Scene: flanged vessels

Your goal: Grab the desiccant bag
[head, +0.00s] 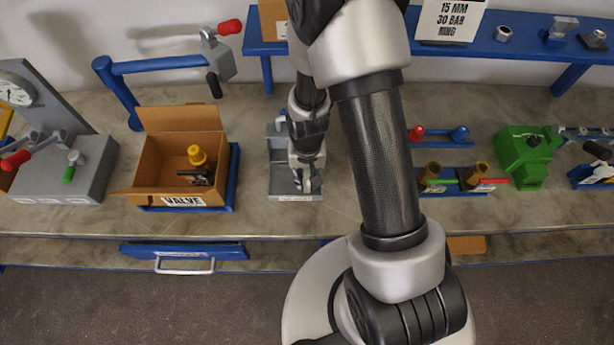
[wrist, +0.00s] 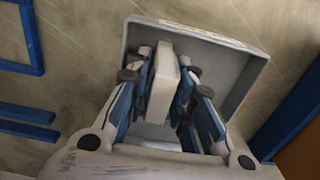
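The desiccant bag is a small white block-like bag (wrist: 163,82) standing between my fingers in the wrist view. My gripper (wrist: 166,78) has a blue-padded finger on each side of the bag, and both pads appear to lie against it. The bag and fingertips are inside a shallow grey tray (wrist: 225,42). In the head view, my gripper (head: 306,178) points down into the same grey tray (head: 293,196) on the bench. The lower part of the bag and its contact with the tray floor are hidden.
An open cardboard box (head: 150,165) marked VALVE stands left of the tray, holding a yellow-capped valve (head: 197,157). A grey gauge stand (head: 70,165) is farther left. A blue shelf (head: 385,47) runs behind.

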